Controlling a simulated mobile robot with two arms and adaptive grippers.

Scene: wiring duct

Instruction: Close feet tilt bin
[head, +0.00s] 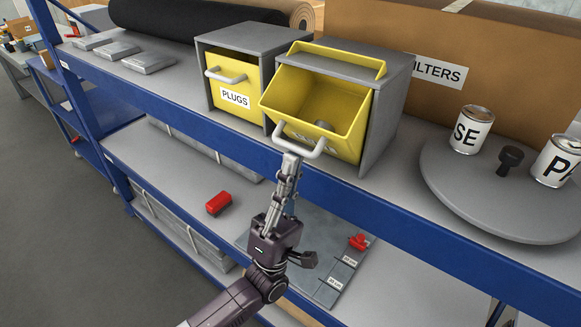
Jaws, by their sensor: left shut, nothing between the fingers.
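A yellow tilt bin (318,112) stands open in its grey housing (385,85) on the upper shelf, tipped forward with its mouth facing up and out. My right gripper is out of view.
A closed yellow bin marked PLUGS (232,85) stands just left. A large FILTERS carton (480,60) is behind, and a grey round turntable (480,195) with cans is at right. A red block (219,203) lies on the lower shelf.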

